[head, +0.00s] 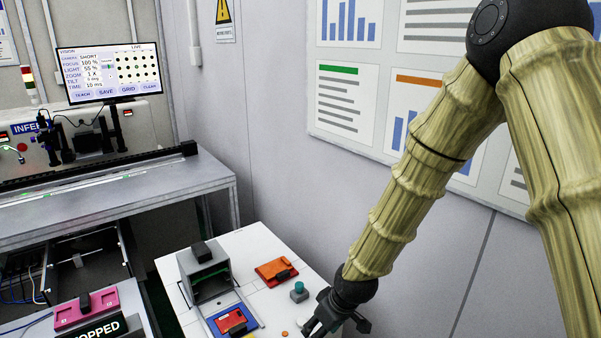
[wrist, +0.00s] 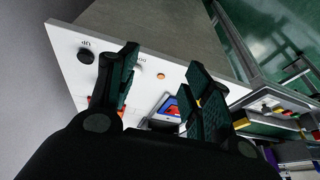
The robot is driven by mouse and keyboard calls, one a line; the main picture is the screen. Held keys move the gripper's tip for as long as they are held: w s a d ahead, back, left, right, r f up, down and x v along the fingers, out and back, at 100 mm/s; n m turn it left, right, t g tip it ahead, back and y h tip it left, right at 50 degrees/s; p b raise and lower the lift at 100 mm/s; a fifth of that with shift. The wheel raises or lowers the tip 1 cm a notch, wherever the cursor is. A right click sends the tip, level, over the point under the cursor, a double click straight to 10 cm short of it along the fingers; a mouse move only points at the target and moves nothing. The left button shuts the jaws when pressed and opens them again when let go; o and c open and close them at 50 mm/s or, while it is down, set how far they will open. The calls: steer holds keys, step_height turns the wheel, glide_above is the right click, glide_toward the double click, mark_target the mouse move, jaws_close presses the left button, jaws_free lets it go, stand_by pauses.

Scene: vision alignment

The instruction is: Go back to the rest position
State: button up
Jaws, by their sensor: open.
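My gripper (head: 324,312) is at the lower middle of the head view, at the right front part of a white table (head: 172,268). In the wrist view my gripper (wrist: 160,88) shows its two dark fingers spread apart with nothing between them. My arm, in a bamboo-like covering, comes down from the upper right of the head view. The fingers are over or beside the white table top (wrist: 150,72); their exact height above it I cannot tell.
The white table holds an open grey box (head: 205,272), a blue tray with a red piece (head: 231,321), an orange item (head: 275,271) and a teal button (head: 299,290). A monitor (head: 110,73) stands on the grey bench (head: 130,200) at left. A wall with posters (head: 347,100) is behind my arm.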

steer(key=s+d+f+m+g+h, duration=0.1)
steer(key=s+d+f+m, duration=0.1)
steer(key=s+d+f, duration=0.3)
steer(key=s+d+f+m+g+h, duration=0.1)
steer(key=s+d+f+m, duration=0.2)
steer(key=s+d+f, duration=0.3)
steer(key=s+d+f+m+h, duration=0.1)
steer(key=s+d+f+m, duration=0.2)
steer(key=s+f, duration=1.1)
steer(key=s+d, duration=0.3)
steer(key=s, duration=0.5)
steer(key=shift+s+d+g, duration=0.15)
steer(key=shift+d+g, duration=0.1)
steer(key=shift+g, duration=0.15)
